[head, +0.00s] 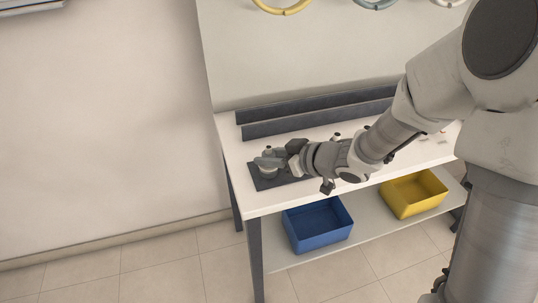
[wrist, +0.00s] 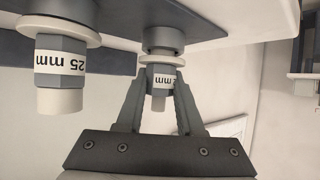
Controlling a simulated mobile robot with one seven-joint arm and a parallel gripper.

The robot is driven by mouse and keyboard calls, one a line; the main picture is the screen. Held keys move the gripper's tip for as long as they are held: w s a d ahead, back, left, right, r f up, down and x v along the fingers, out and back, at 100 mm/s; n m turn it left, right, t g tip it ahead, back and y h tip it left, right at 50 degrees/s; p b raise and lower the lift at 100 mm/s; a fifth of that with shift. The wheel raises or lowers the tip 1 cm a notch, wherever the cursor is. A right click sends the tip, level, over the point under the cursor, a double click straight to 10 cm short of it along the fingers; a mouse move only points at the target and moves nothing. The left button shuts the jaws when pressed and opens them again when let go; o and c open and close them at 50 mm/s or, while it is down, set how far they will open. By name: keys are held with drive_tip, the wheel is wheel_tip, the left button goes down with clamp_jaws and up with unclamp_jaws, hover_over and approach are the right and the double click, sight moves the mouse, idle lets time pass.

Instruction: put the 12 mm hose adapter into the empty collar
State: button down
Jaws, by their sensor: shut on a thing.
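In the wrist view, which is upside down, my gripper (wrist: 157,92) is shut on a small grey adapter (wrist: 160,76) with a white label. The label shows "2 mm"; a finger may hide its first digit. I cannot tell how far the adapter is inside. In the head view my gripper (head: 284,159) is low over the dark plate (head: 262,184) at the table's left end, and hides the adapter.
Another adapter, labelled 25 mm (wrist: 60,63), stands beside mine, with a wide pale ring. The white table (head: 233,155) carries dark rails (head: 310,116) behind the plate. A blue bin (head: 318,224) and a yellow bin (head: 413,194) stand on the lower shelf.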

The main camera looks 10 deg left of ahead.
drive_tip(key=shift+f, duration=0.35)
drive_tip(key=c, duration=0.8)
unclamp_jaws()
drive_tip(key=shift+p+v, duration=2.6)
drive_tip(key=shift+v, duration=1.3)
drive_tip(key=shift+p+v, duration=1.1)
drive_tip(key=shift+v, duration=0.55)
